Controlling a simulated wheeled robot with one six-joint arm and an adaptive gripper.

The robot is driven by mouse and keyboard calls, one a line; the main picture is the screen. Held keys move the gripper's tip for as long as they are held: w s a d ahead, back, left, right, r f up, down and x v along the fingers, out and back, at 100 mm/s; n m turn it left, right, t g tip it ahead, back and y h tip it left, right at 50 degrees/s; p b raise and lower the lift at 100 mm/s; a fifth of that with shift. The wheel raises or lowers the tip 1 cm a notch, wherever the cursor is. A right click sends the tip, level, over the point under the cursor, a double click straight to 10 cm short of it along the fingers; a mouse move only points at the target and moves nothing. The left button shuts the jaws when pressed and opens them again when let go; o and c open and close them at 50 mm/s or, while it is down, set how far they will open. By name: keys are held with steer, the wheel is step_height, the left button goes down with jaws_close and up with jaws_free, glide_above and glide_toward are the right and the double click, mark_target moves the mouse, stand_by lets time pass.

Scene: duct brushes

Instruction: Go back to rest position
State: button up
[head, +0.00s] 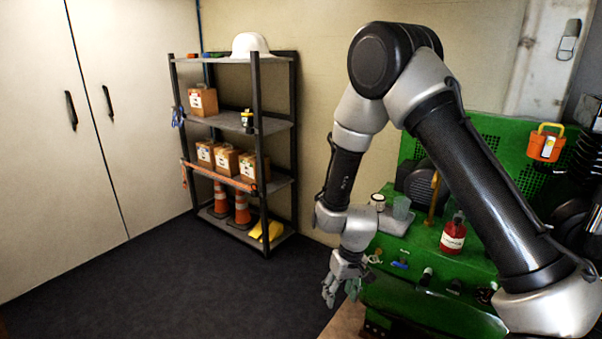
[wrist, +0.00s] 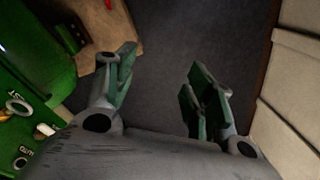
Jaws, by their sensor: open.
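My gripper (head: 342,289) hangs at the end of my bent arm, left of the green machine (head: 420,255) in the head view. In the wrist view my gripper (wrist: 160,90) has its fingers spread wide apart. Nothing is between them; dark floor (wrist: 165,45) shows in the gap. The gripper points downward, near the machine's left edge and apart from it as far as I can tell. My upper arm hides part of the machine.
A shelf rack (head: 255,130) with boxes, orange cones (head: 241,210) and a white helmet (head: 250,45) stands at the back. A red bottle (head: 453,234) stands on the machine. An orange container (head: 545,145) hangs at right. White cabinet doors (head: 85,120) are at left. Floor at lower left is clear.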

steer(key=s+d+r+m+t, duration=0.1)
steer(key=s+d+r, duration=0.5)
steer(key=r, duration=0.7)
steer(key=s+d+r+m+t+h, duration=0.1)
steer(key=s+d+r+t, duration=0.1)
steer(key=s+d+r, duration=0.5)
steer(key=s+d+r+m+t, duration=0.1)
steer(key=s+d+r, duration=0.5)
steer(key=d+r, duration=0.6)
step_height(320, 180, up, 7)
steer(key=shift+s+d+f+m+t, duration=0.2)
steer(key=shift+s+d+m+t, duration=0.1)
steer(key=shift+m, duration=0.2)
